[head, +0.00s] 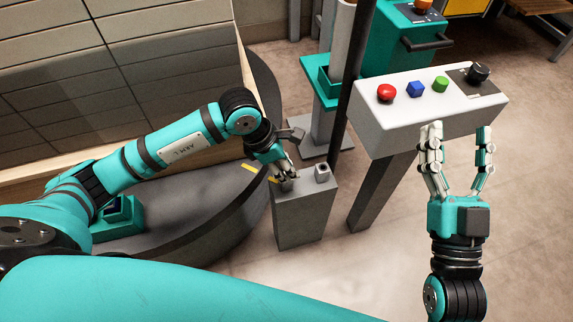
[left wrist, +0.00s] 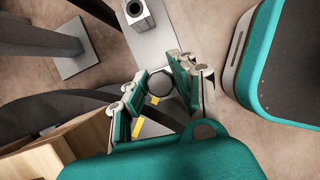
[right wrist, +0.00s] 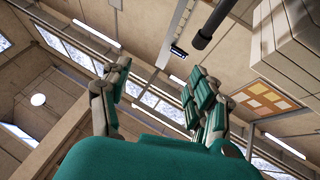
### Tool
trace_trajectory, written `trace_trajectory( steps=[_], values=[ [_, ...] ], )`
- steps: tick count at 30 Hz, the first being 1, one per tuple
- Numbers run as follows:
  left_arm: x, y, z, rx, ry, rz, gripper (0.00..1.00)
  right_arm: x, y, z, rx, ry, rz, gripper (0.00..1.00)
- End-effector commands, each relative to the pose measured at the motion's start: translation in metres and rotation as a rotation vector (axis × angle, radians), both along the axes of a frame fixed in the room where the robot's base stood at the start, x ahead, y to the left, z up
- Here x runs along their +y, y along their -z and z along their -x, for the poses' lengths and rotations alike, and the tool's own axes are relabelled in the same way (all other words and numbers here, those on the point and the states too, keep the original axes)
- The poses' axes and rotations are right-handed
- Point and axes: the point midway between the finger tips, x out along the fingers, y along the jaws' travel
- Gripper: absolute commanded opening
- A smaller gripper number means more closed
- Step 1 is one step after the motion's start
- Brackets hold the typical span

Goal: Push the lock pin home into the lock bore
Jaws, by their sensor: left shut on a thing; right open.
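My left gripper (head: 285,175) is low over the left part of a grey pedestal (head: 305,212). In the left wrist view, its fingers (left wrist: 160,82) are shut around a dark round thing (left wrist: 160,86), which looks like the lock pin seen end-on. The fingers hide most of it, and I cannot tell whether it touches the pedestal. A small metal block with a dark hole (head: 322,173), likely the lock bore, stands on the pedestal just right of the gripper. It also shows in the left wrist view (left wrist: 137,12), apart from the fingers. My right gripper (head: 458,130) is open and empty.
A white control box (head: 420,120) with red, blue and green buttons and a black knob stands behind my right gripper. A dark post (head: 352,85) rises behind the pedestal. A round grey platform (head: 190,215) with yellow marks lies left. Floor at front right is clear.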

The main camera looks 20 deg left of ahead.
Motion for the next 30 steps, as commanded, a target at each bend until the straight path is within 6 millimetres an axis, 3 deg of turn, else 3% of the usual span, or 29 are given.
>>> trace_trajectory(
  steps=[30],
  values=[
    [0.0,0.008,0.0,0.0,0.0,0.0,0.0,-0.001,-0.023,0.014,-0.151,-0.007,-0.041,0.61]
  ],
)
